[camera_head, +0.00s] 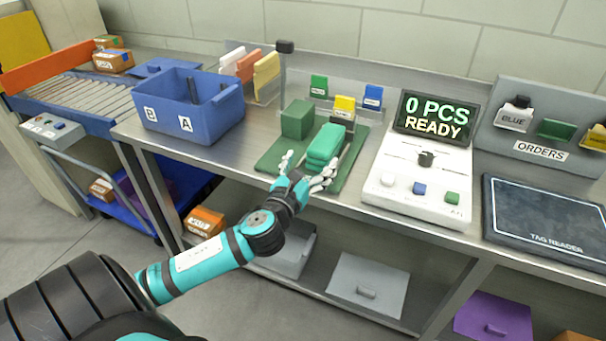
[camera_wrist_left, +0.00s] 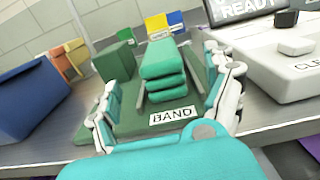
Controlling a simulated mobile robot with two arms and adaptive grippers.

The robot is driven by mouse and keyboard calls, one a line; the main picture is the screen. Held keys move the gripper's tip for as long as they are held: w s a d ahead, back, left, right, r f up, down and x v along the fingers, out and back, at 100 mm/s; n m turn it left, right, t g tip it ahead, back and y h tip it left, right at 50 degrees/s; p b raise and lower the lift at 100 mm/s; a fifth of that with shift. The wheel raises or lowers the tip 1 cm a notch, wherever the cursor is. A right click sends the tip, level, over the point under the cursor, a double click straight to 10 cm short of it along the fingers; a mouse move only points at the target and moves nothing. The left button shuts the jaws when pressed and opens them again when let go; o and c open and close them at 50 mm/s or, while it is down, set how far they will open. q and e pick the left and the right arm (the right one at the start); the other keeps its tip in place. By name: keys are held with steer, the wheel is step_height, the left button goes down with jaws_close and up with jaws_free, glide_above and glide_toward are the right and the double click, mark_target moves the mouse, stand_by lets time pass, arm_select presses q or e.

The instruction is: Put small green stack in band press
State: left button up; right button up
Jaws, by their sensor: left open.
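The small green stack (camera_head: 325,147), several light green folded pieces, lies on the dark green base of the band press (camera_head: 268,164). In the left wrist view the stack (camera_wrist_left: 163,72) sits between two thin rails, behind the BAND label on the press (camera_wrist_left: 150,131). My left gripper (camera_head: 309,172) is open at the front of the press. In the wrist view its fingers (camera_wrist_left: 166,98) stand on either side of the stack, with visible gaps. My right gripper is not in view.
A dark green block (camera_head: 297,119) stands on the press, left of the stack. A blue bin (camera_head: 193,108) is to the left. A white counting machine (camera_head: 420,180) reading "0 PCS READY" stands close on the right. A dark tag reader (camera_head: 545,222) lies beyond it.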

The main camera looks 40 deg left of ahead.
arm_select(q)
steer(key=shift+v, duration=2.25)
